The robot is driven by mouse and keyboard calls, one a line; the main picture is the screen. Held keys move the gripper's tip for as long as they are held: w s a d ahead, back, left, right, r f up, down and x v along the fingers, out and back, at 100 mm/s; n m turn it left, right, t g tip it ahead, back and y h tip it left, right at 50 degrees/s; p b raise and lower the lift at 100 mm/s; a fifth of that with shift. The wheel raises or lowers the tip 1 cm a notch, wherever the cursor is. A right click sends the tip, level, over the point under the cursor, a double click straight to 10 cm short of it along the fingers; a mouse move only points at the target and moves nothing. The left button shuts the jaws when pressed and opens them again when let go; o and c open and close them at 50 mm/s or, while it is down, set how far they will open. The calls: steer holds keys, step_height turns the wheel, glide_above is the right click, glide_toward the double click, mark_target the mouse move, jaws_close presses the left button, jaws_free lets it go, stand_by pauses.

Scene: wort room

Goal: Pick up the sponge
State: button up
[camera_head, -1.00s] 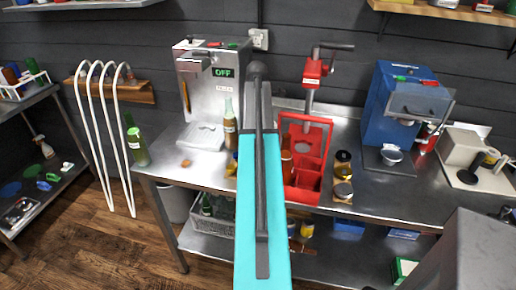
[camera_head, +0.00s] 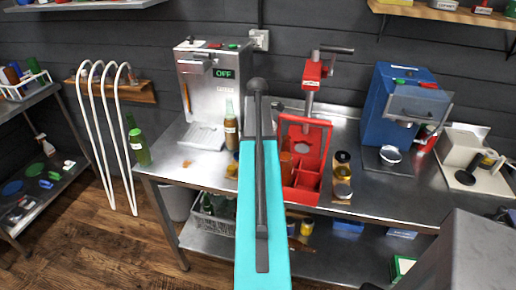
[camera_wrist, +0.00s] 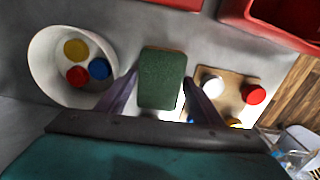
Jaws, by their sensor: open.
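In the wrist view, a green block with a textured top, which looks like the sponge (camera_wrist: 161,79), lies on the grey metal surface. My gripper (camera_wrist: 162,100) is open, with one finger to the left of the sponge and one to the right. The sponge fills much of the space between them, and small gaps seem to show at its sides. I cannot tell how deep the fingers reach beside it. In the head view my own arm hides the gripper and the sponge.
A white bowl (camera_wrist: 40,62) with yellow, red and blue caps stands close left of the sponge. A wooden board (camera_wrist: 238,84) with white and red caps lies close right. A red container (camera_wrist: 236,12) is at the upper right. The steel bench (camera_head: 385,195) holds several machines.

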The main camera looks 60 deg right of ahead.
stand_by(0.3)
steer(key=c, duration=0.8)
steer(key=shift+r, duration=0.1)
step_height(320, 180, up, 10)
steer(key=b, duration=0.2)
stand_by(0.3)
stand_by(0.4)
